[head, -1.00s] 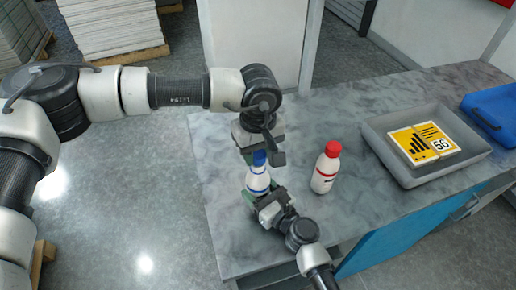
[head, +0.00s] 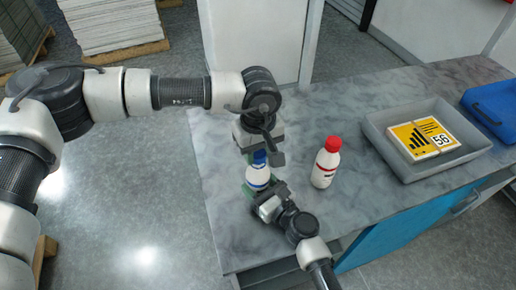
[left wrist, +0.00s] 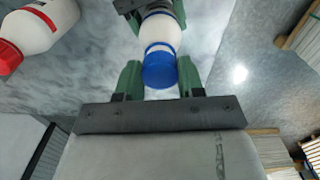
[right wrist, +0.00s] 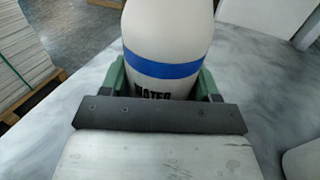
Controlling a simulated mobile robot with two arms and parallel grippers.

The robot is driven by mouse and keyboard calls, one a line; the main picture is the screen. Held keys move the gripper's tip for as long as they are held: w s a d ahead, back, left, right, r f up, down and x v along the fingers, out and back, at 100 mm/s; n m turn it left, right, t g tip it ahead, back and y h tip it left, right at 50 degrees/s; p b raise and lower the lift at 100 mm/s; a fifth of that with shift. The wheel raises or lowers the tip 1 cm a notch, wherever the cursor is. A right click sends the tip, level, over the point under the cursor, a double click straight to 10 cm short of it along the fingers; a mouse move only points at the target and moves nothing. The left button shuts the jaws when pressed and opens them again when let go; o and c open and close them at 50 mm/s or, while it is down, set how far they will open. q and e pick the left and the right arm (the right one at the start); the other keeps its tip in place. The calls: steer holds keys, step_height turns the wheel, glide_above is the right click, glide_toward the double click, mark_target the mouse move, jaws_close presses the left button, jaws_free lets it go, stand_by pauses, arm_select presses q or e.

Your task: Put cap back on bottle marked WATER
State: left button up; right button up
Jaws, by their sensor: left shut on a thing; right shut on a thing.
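A white bottle with a blue band (right wrist: 160,65) stands upright in my right gripper; the word WATER shows partly above the gripper in the right wrist view. My right gripper (head: 257,191) is shut around the bottle's body from the front. The blue cap (left wrist: 159,68) is at the top of the bottle, between the green fingers of my left gripper (left wrist: 160,80), which is shut on it. In the head view the cap (head: 259,158) sits in line with the bottle (head: 257,177). Whether it is seated on the neck or just touching cannot be told.
A second white bottle with a red cap (head: 326,163) stands to the right on the grey marbled table (head: 300,220). A grey tray (head: 405,178) with a yellow labelled box (head: 425,138) and a blue tray (head: 490,112) are farther right. The table is clear between.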

arm_select(q)
steer(key=shift+f, duration=0.4)
arm_select(e)
jaws_close()
arm_select(q)
steer(key=m, duration=1.1)
steer(key=shift+m, duration=0.4)
steer(key=m, duration=0.4)
steer(key=o, duration=0.9)
